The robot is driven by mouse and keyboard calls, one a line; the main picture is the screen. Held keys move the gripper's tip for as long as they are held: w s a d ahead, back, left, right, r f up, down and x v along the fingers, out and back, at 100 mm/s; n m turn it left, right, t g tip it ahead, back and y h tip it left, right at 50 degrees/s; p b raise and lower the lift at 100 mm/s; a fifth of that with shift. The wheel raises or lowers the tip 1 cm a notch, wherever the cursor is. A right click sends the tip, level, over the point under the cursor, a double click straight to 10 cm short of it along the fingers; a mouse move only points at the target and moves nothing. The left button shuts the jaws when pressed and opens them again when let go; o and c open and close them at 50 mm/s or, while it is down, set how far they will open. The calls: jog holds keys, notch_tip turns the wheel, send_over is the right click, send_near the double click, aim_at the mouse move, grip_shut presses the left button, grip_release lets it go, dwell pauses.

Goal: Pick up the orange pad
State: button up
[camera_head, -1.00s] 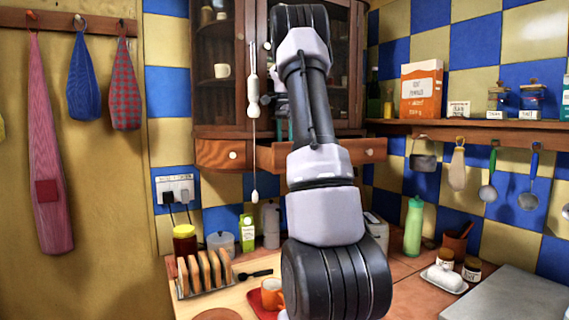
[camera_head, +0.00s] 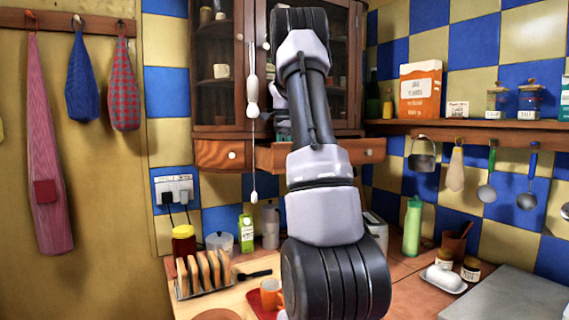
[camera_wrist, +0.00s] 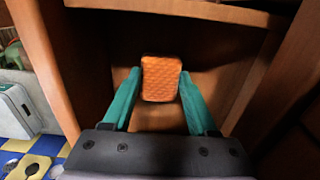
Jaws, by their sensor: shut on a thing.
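The orange pad (camera_wrist: 161,79) shows in the wrist view as a small textured block with rounded corners. My gripper (camera_wrist: 160,84) has its two teal fingers on either side of the pad, shut on it. The pad is over or inside an open wooden drawer (camera_wrist: 205,108); I cannot tell whether it touches the drawer floor. In the head view my arm reaches to the open drawer (camera_head: 365,151) under the cabinet. The gripper and the pad are mostly hidden there behind my arm.
The glass-doored cabinet (camera_head: 217,70) stands above the drawer. A shelf (camera_head: 480,127) with jars runs along the right wall.

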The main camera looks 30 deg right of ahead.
jog(key=shift+d+r, duration=0.15)
jog(key=shift+r, duration=0.2)
notch_tip(320, 180, up, 11)
jog(key=s+d, duration=0.3)
jog(key=d, duration=1.6)
jog(key=shift+d, duration=0.2)
jog(key=shift+f, duration=0.1)
